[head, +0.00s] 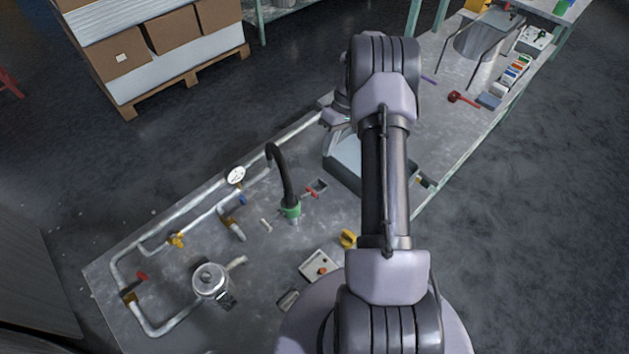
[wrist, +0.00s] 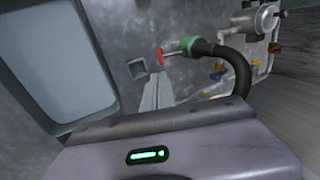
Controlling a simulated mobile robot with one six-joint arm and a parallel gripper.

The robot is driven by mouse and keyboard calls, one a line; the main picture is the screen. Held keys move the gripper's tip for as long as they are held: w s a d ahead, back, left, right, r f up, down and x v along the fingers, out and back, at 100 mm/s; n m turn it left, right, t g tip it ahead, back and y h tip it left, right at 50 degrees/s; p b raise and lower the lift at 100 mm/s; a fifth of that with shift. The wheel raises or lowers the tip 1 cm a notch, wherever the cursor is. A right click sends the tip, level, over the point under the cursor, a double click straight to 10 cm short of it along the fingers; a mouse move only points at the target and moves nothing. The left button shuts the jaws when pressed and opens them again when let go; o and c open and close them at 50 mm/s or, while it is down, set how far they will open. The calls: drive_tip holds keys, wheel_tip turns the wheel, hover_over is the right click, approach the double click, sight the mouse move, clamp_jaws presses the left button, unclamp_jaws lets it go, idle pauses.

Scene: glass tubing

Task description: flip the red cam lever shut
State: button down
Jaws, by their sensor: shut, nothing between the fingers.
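The red cam lever (head: 312,193) sticks out sideways from the green coupling (head: 291,210), at the lower end of a black hose (head: 283,170) on the bench. In the wrist view the red lever (wrist: 160,57) stands out beside the green coupling (wrist: 188,46), away from its body. My gripper (head: 334,118) is up behind the coupling in the head view, partly hidden by my arm. In the wrist view its fingers (wrist: 157,82) are shut and empty. Their tips point toward the lever in the picture; I cannot tell whether they touch it.
Metal pipework with a gauge (head: 236,175) and a steel pump (head: 210,280) lies to the left. A small control box (head: 320,266) is in front.

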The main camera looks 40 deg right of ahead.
sight(312, 191)
drive_tip(key=b+x, duration=0.5)
drive_tip(key=x, duration=0.9)
drive_tip(key=shift+r, duration=0.1)
drive_tip(key=shift+f, duration=0.3)
drive_tip(key=shift+d+b+x, duration=0.15)
drive_tip(key=shift+b+x, duration=0.4)
drive_tip(key=shift+x, duration=0.2)
drive_tip(key=shift+d+b+x, duration=0.15)
drive_tip(key=shift+b+x, duration=0.4)
drive_tip(key=shift+x, duration=0.2)
drive_tip(key=shift+r+p, duration=0.55)
drive_tip(key=shift+r, duration=0.2)
